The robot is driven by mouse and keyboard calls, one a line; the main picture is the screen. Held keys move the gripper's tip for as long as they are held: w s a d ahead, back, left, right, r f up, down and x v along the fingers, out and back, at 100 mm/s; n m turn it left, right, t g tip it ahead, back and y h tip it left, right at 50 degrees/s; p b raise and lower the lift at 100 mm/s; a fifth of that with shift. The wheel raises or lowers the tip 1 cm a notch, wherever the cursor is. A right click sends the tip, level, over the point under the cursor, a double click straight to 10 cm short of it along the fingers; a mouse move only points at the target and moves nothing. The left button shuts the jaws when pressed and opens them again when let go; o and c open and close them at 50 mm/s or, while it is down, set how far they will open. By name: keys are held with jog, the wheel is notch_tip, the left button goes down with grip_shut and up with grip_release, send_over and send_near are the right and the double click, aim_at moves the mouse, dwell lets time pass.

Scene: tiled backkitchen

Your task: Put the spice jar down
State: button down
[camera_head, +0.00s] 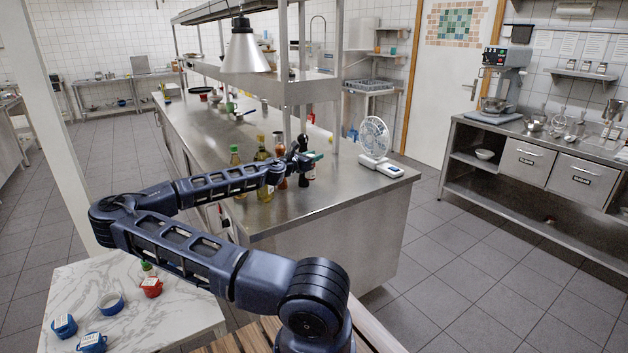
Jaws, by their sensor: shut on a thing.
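My arm reaches out over the steel counter (215,150), and my gripper (308,160) is at its right part, above a group of bottles. It is shut on the spice jar, which is small and mostly hidden at this distance; a small teal-green bit (318,156) shows at the fingertips. Whether the jar touches anything cannot be told.
Close by the gripper stand a green bottle (235,160), a yellowish oil bottle (263,185) and a dark bottle (304,178). A white fan (374,138) and a white scale (382,167) are to the right. Bare steel lies in front of them.

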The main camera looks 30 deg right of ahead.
aim_at(313, 179)
notch_tip(313, 179, down, 10)
jog(key=shift+f, duration=0.1)
dwell(0.4)
jog(key=c, duration=1)
grip_release()
jog(key=shift+f, duration=0.1)
jog(key=shift+a, duration=0.15)
jog(key=v, duration=1.1)
jog(key=shift+s+a, duration=0.15)
jog(key=shift+a, duration=0.2)
